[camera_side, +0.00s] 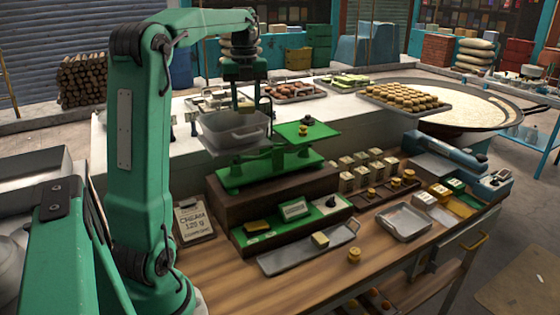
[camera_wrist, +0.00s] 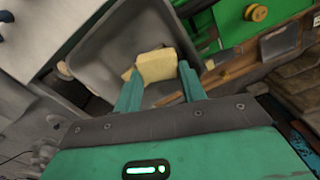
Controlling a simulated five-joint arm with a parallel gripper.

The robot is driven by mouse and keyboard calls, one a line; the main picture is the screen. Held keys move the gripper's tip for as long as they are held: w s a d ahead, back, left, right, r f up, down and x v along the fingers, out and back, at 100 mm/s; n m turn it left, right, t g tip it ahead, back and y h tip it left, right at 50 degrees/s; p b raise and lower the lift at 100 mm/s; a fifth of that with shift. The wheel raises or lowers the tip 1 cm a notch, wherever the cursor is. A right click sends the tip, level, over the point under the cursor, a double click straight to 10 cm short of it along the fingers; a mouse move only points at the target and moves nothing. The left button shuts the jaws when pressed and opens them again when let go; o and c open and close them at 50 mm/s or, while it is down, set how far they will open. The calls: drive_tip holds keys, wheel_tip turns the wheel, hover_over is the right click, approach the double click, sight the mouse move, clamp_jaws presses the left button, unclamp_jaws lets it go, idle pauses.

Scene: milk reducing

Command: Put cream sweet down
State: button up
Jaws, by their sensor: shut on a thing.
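My gripper (camera_side: 243,103) is over the grey scale pan (camera_side: 225,139) in the side view. In the wrist view my gripper (camera_wrist: 158,76) has its fingers on either side of a pale yellow cream sweet (camera_wrist: 156,65), shut on it. The sweet is above or inside the grey pan (camera_wrist: 103,45); I cannot tell whether it touches the bottom. A second pale edge (camera_wrist: 127,74) shows beside it, perhaps another piece. The green balance scale (camera_side: 268,167) carries the grey pan on the left and a green plate (camera_side: 308,139) with a brass weight (camera_side: 303,130) on the right.
A card reading cream 125 g (camera_side: 194,221) stands left of the scale. An empty tray (camera_side: 405,222) is to the right. Trays of sweets stand behind.

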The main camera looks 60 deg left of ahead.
sight(239, 104)
drive_tip(key=a+f, duration=0.2)
drive_tip(key=a, duration=0.1)
drive_tip(key=shift+s+a, duration=0.2)
drive_tip(key=shift+s, duration=0.2)
drive_tip(key=shift+f, duration=2.05)
drive_tip(key=shift+f, duration=0.15)
drive_tip(key=o, duration=0.7)
drive_tip(key=shift+r, duration=6.15)
drive_tip(key=shift+d, duration=0.1)
